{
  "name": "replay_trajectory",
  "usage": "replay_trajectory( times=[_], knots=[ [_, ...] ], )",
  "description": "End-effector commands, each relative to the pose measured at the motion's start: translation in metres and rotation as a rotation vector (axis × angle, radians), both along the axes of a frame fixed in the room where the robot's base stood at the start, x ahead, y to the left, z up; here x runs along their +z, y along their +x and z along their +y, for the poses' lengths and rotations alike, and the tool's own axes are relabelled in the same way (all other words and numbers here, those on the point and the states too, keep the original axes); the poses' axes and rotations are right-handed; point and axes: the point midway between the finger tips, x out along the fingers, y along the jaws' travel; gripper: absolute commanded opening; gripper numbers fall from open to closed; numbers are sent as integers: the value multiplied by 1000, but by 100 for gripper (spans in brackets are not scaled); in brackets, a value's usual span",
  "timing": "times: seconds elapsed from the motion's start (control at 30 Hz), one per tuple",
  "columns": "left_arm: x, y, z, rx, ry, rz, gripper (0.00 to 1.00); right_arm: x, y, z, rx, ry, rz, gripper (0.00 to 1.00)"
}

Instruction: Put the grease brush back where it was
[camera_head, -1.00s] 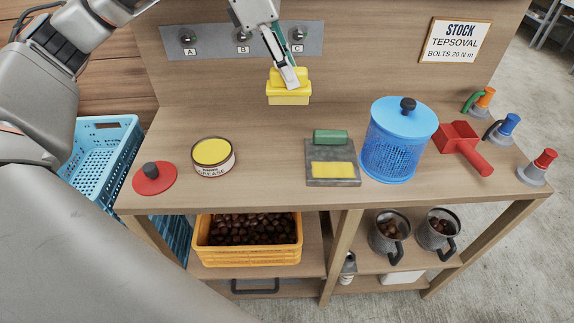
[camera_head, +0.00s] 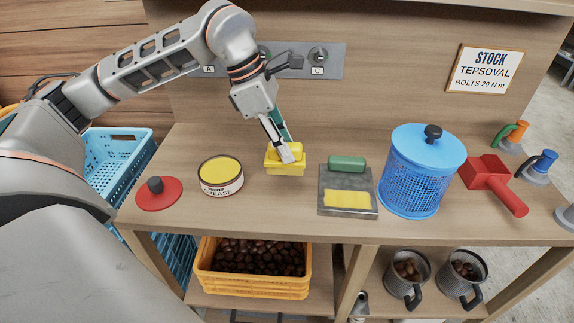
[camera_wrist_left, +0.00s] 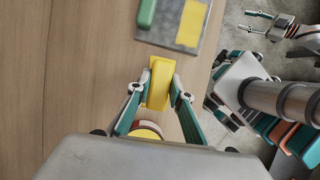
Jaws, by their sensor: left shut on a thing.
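A yellow block-shaped piece with a wider lower part, which I take for the grease brush (camera_head: 285,170), is between the fingers of my left gripper (camera_head: 287,153). The left gripper is shut on it, and the wrist view shows a finger on each side of the brush (camera_wrist_left: 160,84). The brush is over the table between the grease tin (camera_head: 221,178) and a grey plate (camera_head: 348,208). I cannot tell whether it touches the tabletop. My right gripper (camera_wrist_left: 245,21) shows small in the wrist view, away from the table, its fingers apart and empty.
The grey plate bears a green block (camera_head: 346,163) and a yellow pad (camera_head: 347,198). A red lid (camera_head: 160,197) lies left of the tin. A blue lidded basket (camera_head: 412,185) and a red scoop (camera_head: 490,172) stand right. Bare tabletop (camera_head: 262,212) lies in front of the brush.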

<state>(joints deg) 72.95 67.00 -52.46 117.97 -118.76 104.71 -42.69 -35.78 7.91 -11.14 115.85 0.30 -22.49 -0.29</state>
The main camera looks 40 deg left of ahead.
Motion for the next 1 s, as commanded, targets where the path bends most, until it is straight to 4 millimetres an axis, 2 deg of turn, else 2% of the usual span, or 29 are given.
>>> replay_trajectory(
  times=[0.2, 0.5, 0.9, 0.93, 0.97, 1.0],
  knots=[
    [-13, 0, 0, -1, 0, 0, 3, 5, 5, 0, 0, 0, -14, 40],
    [-51, 0, 0, 0, 0, 1, 3, -7, -2, -1, 5, -8, 5, 40],
    [-54, 0, 0, -1, -1, -1, 3, -8, -3, 0, 6, -8, 8, 40],
    [-54, 0, 0, -1, 0, -2, 28, -8, -3, 0, 6, -8, 7, 40],
    [-53, 0, 0, -1, 0, -2, 36, -8, -3, 0, 6, -8, 7, 40],
    [-53, 0, 0, -1, 0, -2, 37, -8, -3, 0, 6, -8, 7, 40]
  ],
)
